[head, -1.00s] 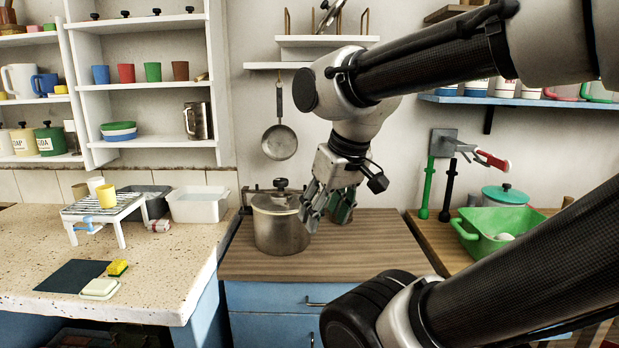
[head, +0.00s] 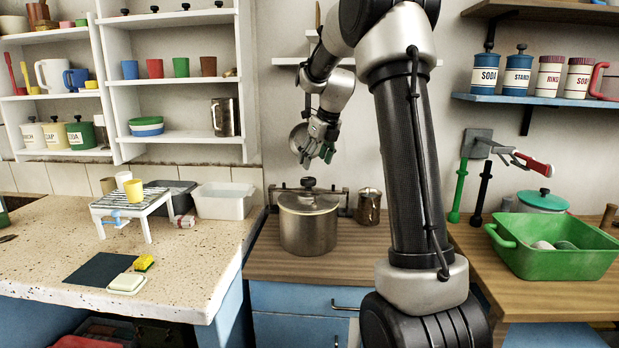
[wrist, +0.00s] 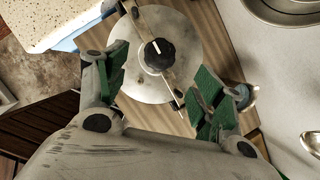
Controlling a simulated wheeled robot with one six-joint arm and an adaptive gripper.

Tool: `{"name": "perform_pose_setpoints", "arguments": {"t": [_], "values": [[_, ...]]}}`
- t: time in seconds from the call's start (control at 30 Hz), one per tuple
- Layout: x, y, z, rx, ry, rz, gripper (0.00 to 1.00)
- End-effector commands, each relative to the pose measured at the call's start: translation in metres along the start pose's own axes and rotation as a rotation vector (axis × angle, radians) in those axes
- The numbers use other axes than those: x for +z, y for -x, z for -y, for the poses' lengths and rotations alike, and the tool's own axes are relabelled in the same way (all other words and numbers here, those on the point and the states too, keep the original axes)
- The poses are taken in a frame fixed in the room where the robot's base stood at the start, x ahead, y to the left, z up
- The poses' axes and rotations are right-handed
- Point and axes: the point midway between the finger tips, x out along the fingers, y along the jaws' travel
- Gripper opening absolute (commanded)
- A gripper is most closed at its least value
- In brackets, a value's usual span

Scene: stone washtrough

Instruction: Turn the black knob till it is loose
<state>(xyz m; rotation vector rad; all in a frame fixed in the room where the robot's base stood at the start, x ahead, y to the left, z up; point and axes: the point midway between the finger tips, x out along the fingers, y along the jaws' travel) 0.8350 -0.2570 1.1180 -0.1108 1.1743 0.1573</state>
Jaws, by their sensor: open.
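The black knob (head: 309,183) stands on top of the steel pot's lid (head: 300,203). In the wrist view the knob (wrist: 158,54) is a dark round grip with a white line, centred on the lid (wrist: 180,28). A narrow metal bar (wrist: 136,18) crosses the lid under the knob. The pot (head: 308,232) sits on the wooden counter. My gripper (head: 318,156) is open and empty, above the pot, pointing down. In the wrist view its green-padded fingers (wrist: 163,64) are spread on either side of the knob, with no contact visible.
A small lidded steel canister (head: 369,206) stands just right of the pot. The speckled counter at left holds a white tub (head: 223,201) and a small rack (head: 130,204). A green basin (head: 553,247) stands at right. A ladle-like pan (head: 299,140) hangs behind my gripper.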

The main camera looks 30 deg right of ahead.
Motion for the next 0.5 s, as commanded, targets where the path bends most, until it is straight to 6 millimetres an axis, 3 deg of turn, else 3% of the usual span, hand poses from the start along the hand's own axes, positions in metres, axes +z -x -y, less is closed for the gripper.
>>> {"name": "perform_pose_setpoints", "arguments": {"t": [0.3,0.5], "values": [[0.0,-0.05,0.001,0.001,-0.015,-0.003,0.68],[0.0,-0.072,0.001,0.0,-0.013,-0.001,0.68]]}}
